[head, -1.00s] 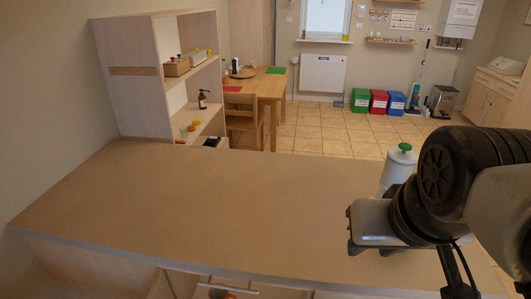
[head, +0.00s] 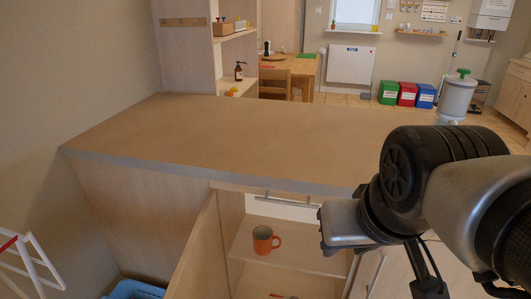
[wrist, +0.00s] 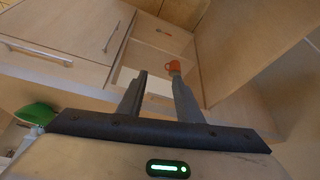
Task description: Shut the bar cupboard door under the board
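The bar cupboard stands under the pale wooden board (head: 260,130). Its door (head: 197,255) stands open at the left of the opening and swings out toward me. An orange mug (head: 264,240) stands on the shelf inside and also shows in the wrist view (wrist: 173,66). A large wooden panel, probably the door (wrist: 245,50), fills the right of the wrist view. My gripper (wrist: 158,78) has its two fingers apart with nothing between them. In the head view my arm hangs at the right, in front of the cupboard, and hides its right part.
A metal bar handle (head: 285,202) lies just under the board's edge. A white rack (head: 30,262) and a blue crate (head: 135,290) stand on the left, near the door. A white canister with a green top (head: 457,95) stands at the board's right end.

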